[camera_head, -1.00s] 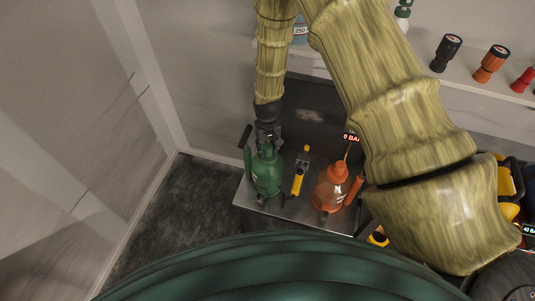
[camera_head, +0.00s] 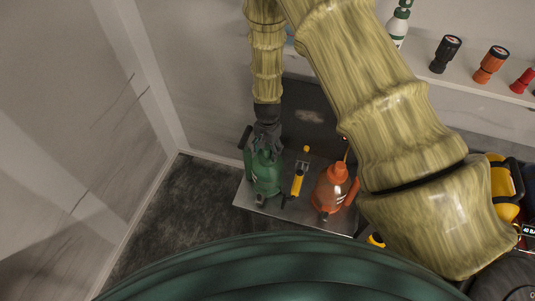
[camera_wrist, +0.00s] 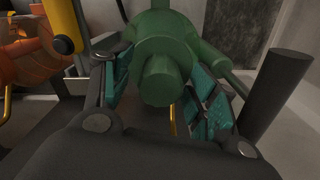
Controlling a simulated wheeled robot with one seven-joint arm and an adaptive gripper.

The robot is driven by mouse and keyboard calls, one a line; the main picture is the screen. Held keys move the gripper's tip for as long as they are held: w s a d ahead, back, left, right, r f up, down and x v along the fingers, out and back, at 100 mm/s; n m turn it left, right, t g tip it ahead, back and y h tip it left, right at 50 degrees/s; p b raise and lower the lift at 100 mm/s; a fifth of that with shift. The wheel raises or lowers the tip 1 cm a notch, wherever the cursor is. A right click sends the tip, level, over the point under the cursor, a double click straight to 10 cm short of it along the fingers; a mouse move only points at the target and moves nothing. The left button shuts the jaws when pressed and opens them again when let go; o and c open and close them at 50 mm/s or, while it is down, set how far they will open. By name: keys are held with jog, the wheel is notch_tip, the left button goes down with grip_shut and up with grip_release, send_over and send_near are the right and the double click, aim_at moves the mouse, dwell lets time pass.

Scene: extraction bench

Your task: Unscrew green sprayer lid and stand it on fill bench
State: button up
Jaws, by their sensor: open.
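The green sprayer (camera_head: 263,182) stands at the left end of the metal bench (camera_head: 290,208). My gripper (camera_head: 266,143) is over its top, pointing down, and covers most of the green lid in the head view. In the wrist view the green lid (camera_wrist: 165,75) lies between the two teal-padded fingers of my gripper (camera_wrist: 165,90). The fingers are open on either side of it; whether a pad touches it I cannot tell. A dark upright cylinder (camera_wrist: 275,98), apparently the sprayer's pump handle, stands beside the right finger.
A yellow tool (camera_head: 298,180) stands just right of the green sprayer. An orange sprayer (camera_head: 333,190) is further right; orange parts show in the wrist view (camera_wrist: 30,65). A shelf with black (camera_head: 446,53), orange (camera_head: 491,63) and red items is at upper right. A wall bounds the left.

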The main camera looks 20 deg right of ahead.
jog(key=m+p, duration=0.1)
jog(key=m, duration=0.5)
jog(key=shift+r, duration=0.1)
jog(key=m, duration=0.3)
jog(key=shift+p, duration=0.4)
jog(key=m, duration=0.2)
jog(key=shift+m+p, duration=0.3)
jog(key=shift+m, duration=0.1)
jog(key=c, duration=1.2)
jog(key=n, duration=0.3)
jog(key=shift+b, duration=0.35)
jog(key=o, duration=1.2)
jog(key=shift+n, duration=0.3)
jog(key=m+p, duration=0.1)
jog(key=m, duration=0.2)
jog(key=shift+m, duration=0.4)
